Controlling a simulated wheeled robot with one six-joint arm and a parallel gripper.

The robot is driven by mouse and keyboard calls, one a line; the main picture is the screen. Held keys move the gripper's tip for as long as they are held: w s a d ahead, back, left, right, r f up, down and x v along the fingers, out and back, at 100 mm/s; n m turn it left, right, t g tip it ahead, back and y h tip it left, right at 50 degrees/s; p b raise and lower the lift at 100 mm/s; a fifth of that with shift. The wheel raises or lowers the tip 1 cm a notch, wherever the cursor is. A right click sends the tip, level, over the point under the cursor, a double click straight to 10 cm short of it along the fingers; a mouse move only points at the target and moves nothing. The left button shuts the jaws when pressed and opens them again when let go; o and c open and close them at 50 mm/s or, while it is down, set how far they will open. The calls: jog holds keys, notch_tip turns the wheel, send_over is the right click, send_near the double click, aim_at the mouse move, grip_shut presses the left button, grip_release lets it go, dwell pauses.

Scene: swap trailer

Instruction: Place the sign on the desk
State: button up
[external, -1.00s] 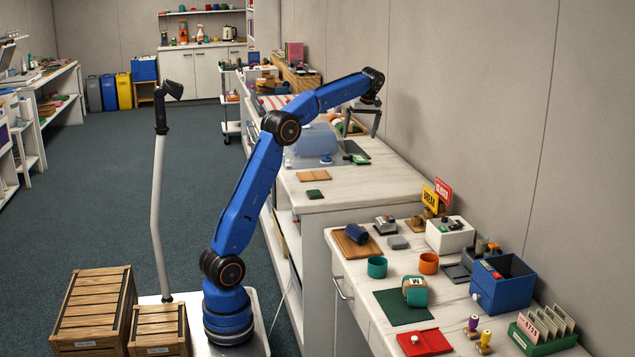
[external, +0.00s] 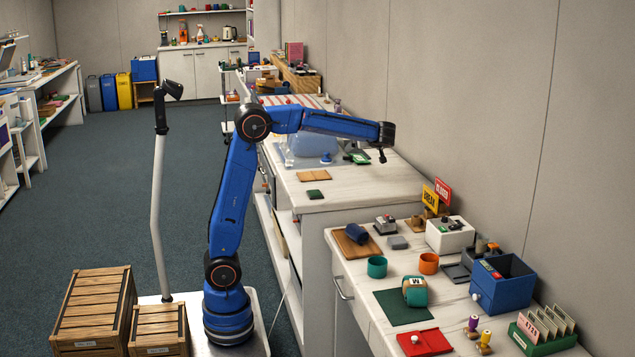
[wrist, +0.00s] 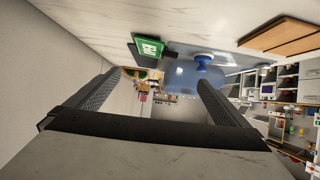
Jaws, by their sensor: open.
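A small green sign with white marks (external: 358,158) is on the higher counter (external: 370,190), near a dark green piece; it also shows in the wrist view (wrist: 150,47), where the counter is at the top. A yellow sign (external: 430,199) and a red sign (external: 443,191) stand upright on wooden bases at the back of the lower white desk (external: 355,275). My gripper (external: 382,156) is above the higher counter, just right of the green sign. In the wrist view my gripper (wrist: 160,78) has its fingers spread with nothing held between them.
The desk carries a teal cup (external: 377,267), an orange cup (external: 428,263), a blue box (external: 502,284) and a red tray (external: 424,342). The wall bounds the right.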

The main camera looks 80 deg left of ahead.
send_near(355, 159)
jog(key=a, duration=0.3)
jog(key=shift+s+a+r, duration=0.15)
jog(key=shift+s+a, duration=0.15)
jog(key=shift+w+f+x, duration=0.1)
jog(key=shift+w+x, duration=0.05)
jog(key=shift+x, duration=1.35)
jog(key=shift+w+f+x, duration=0.1)
jog(key=shift+w+x, duration=0.1)
jog(key=shift+x, duration=1.3)
jog(key=shift+d, duration=0.1)
jog(key=shift+c, duration=0.3)
jog(key=c, duration=0.9)
jog(key=shift+r, duration=0.1)
